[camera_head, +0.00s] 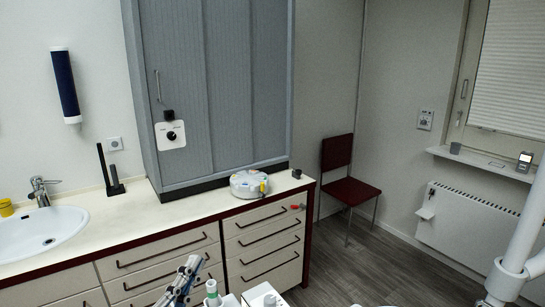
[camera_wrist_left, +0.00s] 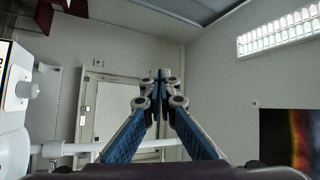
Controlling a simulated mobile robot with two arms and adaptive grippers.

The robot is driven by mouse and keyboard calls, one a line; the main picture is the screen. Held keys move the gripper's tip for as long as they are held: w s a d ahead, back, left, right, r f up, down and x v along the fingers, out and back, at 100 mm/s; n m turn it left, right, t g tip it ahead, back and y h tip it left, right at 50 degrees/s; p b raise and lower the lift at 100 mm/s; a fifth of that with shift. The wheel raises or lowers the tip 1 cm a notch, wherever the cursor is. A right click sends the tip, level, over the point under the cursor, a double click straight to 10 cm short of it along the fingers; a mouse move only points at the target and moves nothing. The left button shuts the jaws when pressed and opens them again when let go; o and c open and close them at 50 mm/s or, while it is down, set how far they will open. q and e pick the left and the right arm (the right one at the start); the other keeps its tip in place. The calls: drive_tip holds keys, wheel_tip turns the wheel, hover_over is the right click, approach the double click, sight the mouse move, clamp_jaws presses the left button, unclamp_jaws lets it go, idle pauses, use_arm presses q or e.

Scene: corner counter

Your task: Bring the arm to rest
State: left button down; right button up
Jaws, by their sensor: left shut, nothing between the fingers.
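My left gripper (camera_head: 190,265) is low in the head view, in front of the drawer fronts, with blue and grey fingers. In the left wrist view its fingertips (camera_wrist_left: 160,76) meet in the middle of the picture. It is shut and there is nothing between the fingers. No object touches the fingertips in the left wrist view. My right gripper does not show in either view.
A counter (camera_head: 140,216) with a sink (camera_head: 40,232) and drawers stands behind the gripper. A round white device (camera_head: 248,184) sits on it. A white-and-green item (camera_head: 212,292) is right of the gripper. A dark red chair (camera_head: 345,185) stands beyond; the floor (camera_head: 370,262) before it is clear.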

use_arm(q)
drive_tip(key=a+f+n+g+y, duration=0.2)
drive_tip(key=a+f+n+y, duration=0.5)
drive_tip(key=a+n+y, duration=0.2)
drive_tip(key=s+a+f+n+g+y, duration=0.1)
drive_tip(key=s+a+f+n+g, duration=0.15)
drive_tip(key=f, duration=0.35)
drive_tip(key=s+a+f+n+g+y, duration=0.1)
drive_tip(key=s+f+n+g, duration=0.2)
drive_tip(key=f, duration=0.2)
drive_tip(key=s+d+f+g+h, duration=0.1)
drive_tip(key=s+d+f+g, duration=0.15)
drive_tip(key=s+f, duration=0.3)
drive_tip(key=s+d+f+n+g+h, duration=0.1)
drive_tip(key=s+d+f+g+h, duration=0.1)
drive_tip(key=s+f+g, duration=0.35)
drive_tip(key=s+d+f+g+h, duration=0.1)
drive_tip(key=s+d+f+g, duration=0.2)
drive_tip(key=s, duration=0.5)
wheel_tip(320, 180, down, 31)
drive_tip(key=s+b, duration=0.2)
drive_tip(key=b, duration=0.2)
drive_tip(key=s+a+f+g+b, duration=0.1)
drive_tip(key=s+a+f+b, duration=0.2)
drive_tip(key=s+f, duration=1.4)
wheel_tip(320, 180, down, 3)
drive_tip(key=shift+s+a+f+b, duration=0.15)
drive_tip(key=shift+f+b, duration=0.05)
drive_tip(key=shift+b, duration=0.25)
